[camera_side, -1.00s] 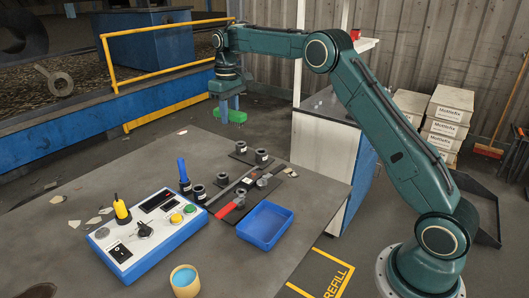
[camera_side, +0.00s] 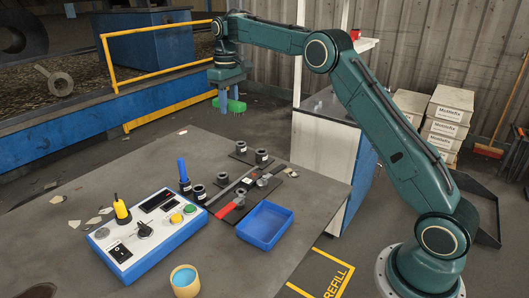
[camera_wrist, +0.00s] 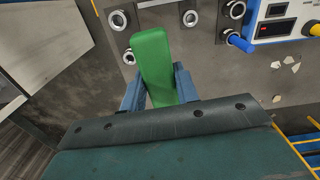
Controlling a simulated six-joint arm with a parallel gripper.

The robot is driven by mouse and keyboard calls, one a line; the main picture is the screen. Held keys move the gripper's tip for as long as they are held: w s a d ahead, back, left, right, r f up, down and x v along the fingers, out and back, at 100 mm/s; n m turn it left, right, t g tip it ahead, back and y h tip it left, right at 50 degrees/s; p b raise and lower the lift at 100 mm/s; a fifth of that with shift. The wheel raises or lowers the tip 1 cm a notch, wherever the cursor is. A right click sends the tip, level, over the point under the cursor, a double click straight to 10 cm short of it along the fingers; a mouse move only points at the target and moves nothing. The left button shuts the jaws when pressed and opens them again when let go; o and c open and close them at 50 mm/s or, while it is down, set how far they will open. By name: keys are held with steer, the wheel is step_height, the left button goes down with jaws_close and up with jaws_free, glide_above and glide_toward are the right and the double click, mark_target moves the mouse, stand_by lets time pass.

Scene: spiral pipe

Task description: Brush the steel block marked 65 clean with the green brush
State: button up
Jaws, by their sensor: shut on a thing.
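My gripper (camera_side: 229,102) is shut on the green brush (camera_side: 236,106) and holds it in the air beyond the table's far edge. In the wrist view the brush (camera_wrist: 153,62) lies between the two blue fingers and points up the picture. Several short dark cylindrical steel pieces with pale labels stand on the table, among them one at the back (camera_side: 240,148), one beside it (camera_side: 262,156) and one nearer the control box (camera_side: 199,193). The label numbers are too small to read, so I cannot tell which is 65. The brush touches none of them.
A blue tray (camera_side: 265,225), a red-handled tool (camera_side: 230,208), a control box (camera_side: 135,245), an upright blue-handled piece (camera_side: 183,170) and a cup of blue liquid (camera_side: 185,280) are on the table (camera_side: 110,180). Pale chips lie at left. A yellow railing (camera_side: 150,72) stands behind.

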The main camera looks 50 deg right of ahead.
mark_target(239, 112)
steer(key=shift+s+f, duration=0.1)
steer(key=m, duration=0.2)
steer(key=s+f+m, duration=0.2)
steer(key=m, duration=0.1)
steer(key=shift+m, duration=0.3)
steer(key=m, duration=0.1)
steer(key=s+f+m, duration=0.1)
steer(key=s+m, duration=0.1)
steer(key=m, duration=0.1)
steer(key=shift+a+f, duration=0.15)
steer(key=shift+f, duration=0.2)
steer(key=s+f+m, duration=0.3)
steer(key=s+m, duration=0.2)
steer(key=m, duration=0.4)
steer(key=shift+s+a+f, duration=0.15)
steer(key=shift+a+f, duration=0.2)
steer(key=shift+f, duration=0.1)
steer(key=shift+f, duration=1.9)
